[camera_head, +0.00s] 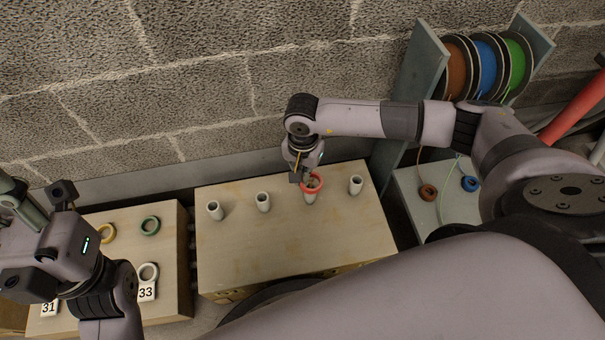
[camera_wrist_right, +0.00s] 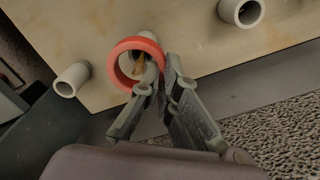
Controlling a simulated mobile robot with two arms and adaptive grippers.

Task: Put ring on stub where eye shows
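A red ring (camera_head: 318,179) is at the third pale stub (camera_head: 310,198) from the left in a row on the wooden bench top. My right gripper (camera_head: 307,176) is there too. In the right wrist view its fingers (camera_wrist_right: 166,66) are closed on the rim of the red ring (camera_wrist_right: 122,51), one finger inside the ring. A brownish-orange piece (camera_wrist_right: 139,64) shows through the ring opening. The ring overlaps the stub's top; whether it is around it or above it I cannot tell. My left gripper (camera_head: 22,203) is at the left, its fingertips not clear.
Other stubs (camera_head: 215,210) (camera_head: 263,201) (camera_head: 356,185) stand bare on the bench (camera_head: 230,255). Brown and blue rings lie on the right table, below a rack of cable reels (camera_head: 487,65).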

